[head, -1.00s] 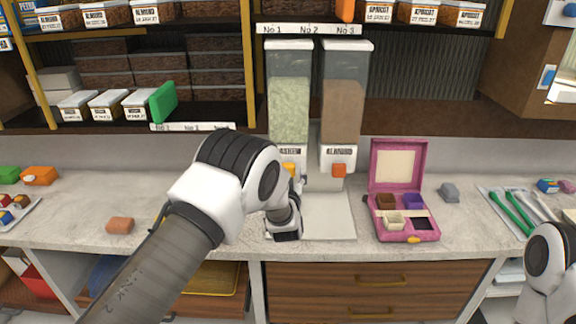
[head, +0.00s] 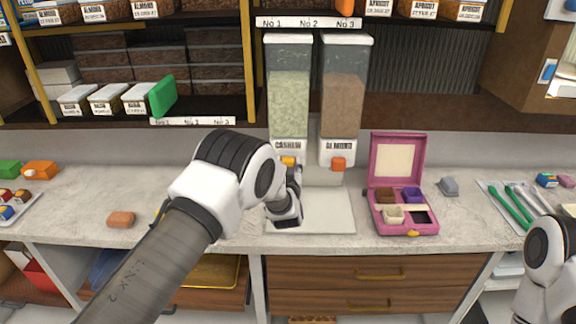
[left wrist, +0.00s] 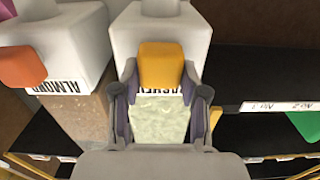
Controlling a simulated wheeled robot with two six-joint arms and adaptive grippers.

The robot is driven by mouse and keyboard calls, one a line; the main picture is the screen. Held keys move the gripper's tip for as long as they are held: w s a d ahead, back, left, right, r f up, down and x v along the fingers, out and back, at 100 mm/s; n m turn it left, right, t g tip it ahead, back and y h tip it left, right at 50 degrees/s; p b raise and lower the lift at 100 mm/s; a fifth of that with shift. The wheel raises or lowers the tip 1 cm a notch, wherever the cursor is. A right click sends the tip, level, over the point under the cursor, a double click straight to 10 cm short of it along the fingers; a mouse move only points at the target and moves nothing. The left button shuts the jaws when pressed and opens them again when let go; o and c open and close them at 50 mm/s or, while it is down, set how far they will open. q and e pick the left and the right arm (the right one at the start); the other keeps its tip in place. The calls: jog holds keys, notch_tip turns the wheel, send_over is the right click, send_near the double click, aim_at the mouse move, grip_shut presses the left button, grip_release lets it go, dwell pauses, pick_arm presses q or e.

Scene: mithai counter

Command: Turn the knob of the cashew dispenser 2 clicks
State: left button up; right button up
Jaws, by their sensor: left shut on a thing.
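The cashew dispenser (head: 289,95) is a clear column of pale green contents with a white base, under the shelf edge. Its yellow-orange knob (head: 288,160) shows in the head view just beyond my left gripper (head: 291,172). In the left wrist view the knob (left wrist: 160,62) sits between the two fingers of the left gripper (left wrist: 160,78), which is shut on it. The cashew label is partly hidden behind the knob. My right arm shows at the lower right of the head view, with its gripper out of the picture.
The almond dispenser (head: 342,100) with an orange knob (head: 338,164) stands close on the right. A pale tray (head: 330,212) lies below the dispensers. A pink open box (head: 372,212) stands further right. An orange-brown block (head: 121,219) lies left on the counter.

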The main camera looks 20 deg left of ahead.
pick_arm(q)
jog(key=m+b, duration=0.3)
jog(key=b, duration=0.1)
jog(key=shift+d+f+m, duration=0.15)
jog(key=shift+m, duration=0.25)
jog(key=m+b, duration=0.2)
jog(key=m, duration=0.1)
jog(key=shift+w+d+m+b, duration=0.1)
jog(key=shift+d+m+b, duration=0.05)
jog(key=shift+m+b, duration=0.2)
jog(key=m+b, duration=0.2)
jog(key=m, duration=0.2)
jog(key=shift+d+m, duration=0.1)
jog(key=shift+m, duration=0.15)
jog(key=m, duration=0.5)
jog(key=shift+d+f+b, duration=0.1)
jog(key=shift+f+b, duration=0.15)
jog(key=shift+b, duration=0.15)
jog(key=shift+m, duration=0.3)
jog(key=o, duration=1.1)
jog(key=shift+o, duration=0.2)
jog(key=shift+d, duration=0.1)
